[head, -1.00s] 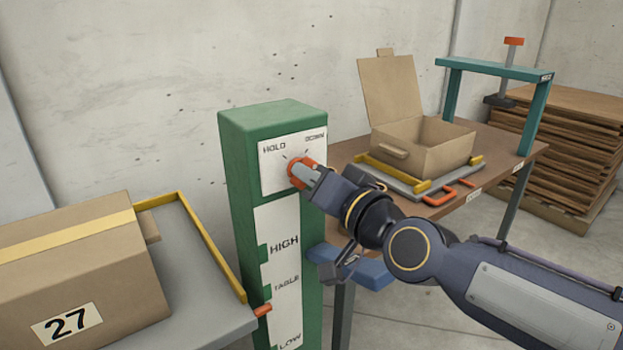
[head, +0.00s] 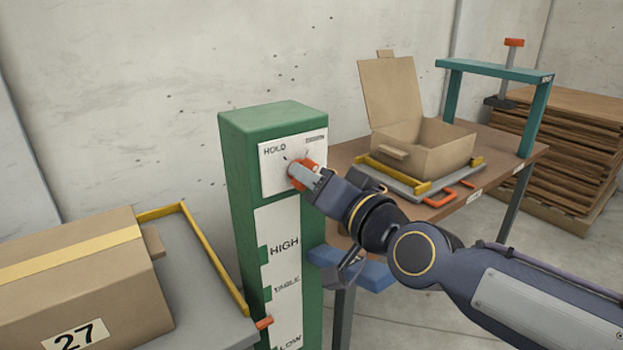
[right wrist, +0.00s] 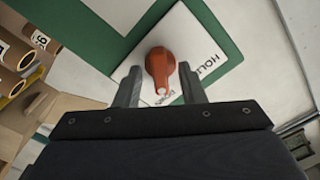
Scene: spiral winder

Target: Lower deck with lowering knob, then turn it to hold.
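The orange lowering knob (head: 306,164) is on the white HOLD/DOWN plate of the green column. In the right wrist view the knob (right wrist: 160,66) points toward the DOWN mark, with HOLD to its right. My right gripper (head: 303,176) is at the knob; its fingers (right wrist: 160,80) stand either side with small gaps showing, so it is open around it. The grey deck (head: 207,300) with yellow rails carries a closed box marked 27 (head: 85,270). The deck's orange pointer (head: 264,322) is between TABLE and LOW on the scale (head: 286,270). My left gripper is out of view.
Right of the column, a brown table (head: 480,178) holds an open carton (head: 430,150) on a yellow-railed tray. A teal frame (head: 495,68) stands on it. Stacked brown boards (head: 570,140) are at the far right. A concrete wall is behind.

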